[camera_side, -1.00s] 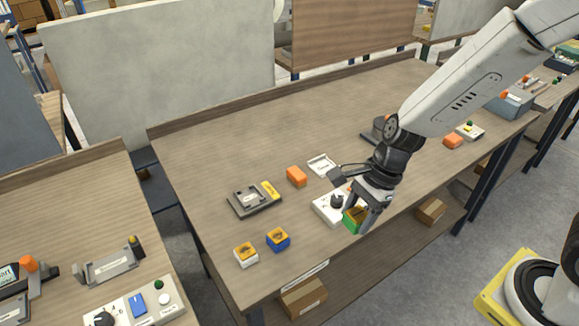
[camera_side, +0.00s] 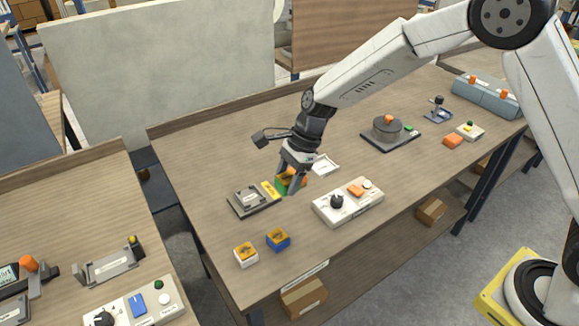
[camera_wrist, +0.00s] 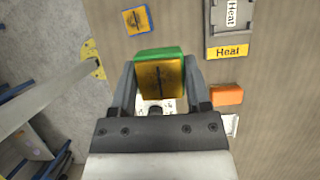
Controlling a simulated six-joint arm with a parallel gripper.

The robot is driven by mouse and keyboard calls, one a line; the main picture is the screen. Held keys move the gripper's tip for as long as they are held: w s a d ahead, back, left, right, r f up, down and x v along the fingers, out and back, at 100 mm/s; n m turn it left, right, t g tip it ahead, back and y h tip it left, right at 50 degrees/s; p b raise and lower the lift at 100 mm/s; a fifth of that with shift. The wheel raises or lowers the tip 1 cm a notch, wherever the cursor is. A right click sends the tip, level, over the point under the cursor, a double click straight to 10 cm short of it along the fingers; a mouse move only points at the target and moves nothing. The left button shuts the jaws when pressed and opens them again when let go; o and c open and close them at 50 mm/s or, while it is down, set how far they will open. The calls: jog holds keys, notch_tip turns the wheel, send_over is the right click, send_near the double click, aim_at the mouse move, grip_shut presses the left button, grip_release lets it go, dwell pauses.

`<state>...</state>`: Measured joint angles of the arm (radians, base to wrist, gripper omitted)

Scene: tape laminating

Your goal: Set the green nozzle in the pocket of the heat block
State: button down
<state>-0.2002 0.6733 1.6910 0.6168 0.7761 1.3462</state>
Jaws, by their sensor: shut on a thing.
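The green nozzle (camera_side: 281,187), a green block with an orange-yellow face, is held between the fingers of my gripper (camera_side: 291,188). In the wrist view the nozzle (camera_wrist: 159,76) sits upright in the picture between both fingers (camera_wrist: 160,92), its yellow face showing. The heat block (camera_side: 247,205) is a flat grey unit with a yellow Heat label, just left of the gripper in the side view. In the wrist view the heat block (camera_wrist: 212,22) is at the upper right, apart from the nozzle. Its pocket is not clearly visible.
A blue nozzle (camera_side: 278,240) and a white nozzle (camera_side: 246,256) stand near the front edge. A white control panel (camera_side: 332,217) with a black knob lies to the right. An orange block (camera_wrist: 227,94) and a white tray (camera_side: 325,164) are close by.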

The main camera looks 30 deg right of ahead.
send_over(246, 199)
jog(key=d, duration=0.1)
notch_tip(246, 199, down, 3)
jog(key=shift+d+f+h, duration=0.1)
jog(key=shift+h, duration=0.2)
jog(key=shift+f, duration=0.1)
jog(key=shift+f, duration=2.6)
jog(key=shift+f, duration=0.7)
grip_release()
jog(key=shift+v, duration=3.8)
jog(key=shift+d, duration=0.15)
